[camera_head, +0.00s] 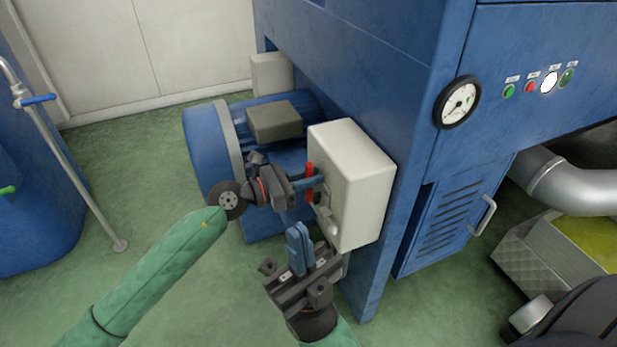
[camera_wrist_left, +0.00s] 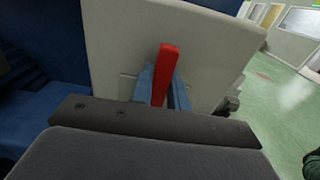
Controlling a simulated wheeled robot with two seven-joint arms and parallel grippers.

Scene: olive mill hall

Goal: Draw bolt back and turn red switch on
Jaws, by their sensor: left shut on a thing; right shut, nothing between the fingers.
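The red switch (camera_head: 310,170) is a red lever on the left face of the pale grey box (camera_head: 362,165). It points up in the head view and stands nearly upright, leaning slightly right, in the left wrist view (camera_wrist_left: 165,72). My left gripper (camera_head: 318,182) is shut on it, with blue fingers on either side. A small metal part, perhaps the bolt (camera_head: 328,215), shows low on the same face; its position is unclear. My right gripper (camera_head: 298,238) is shut and empty, just below and left of that part, apart from the box.
A blue motor (camera_head: 206,140) stands behind my left gripper. The blue machine (camera_head: 400,225) with a gauge (camera_head: 457,102) and panel buttons rises to the right. A blue tank (camera_head: 30,190) and pipe stand at the left.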

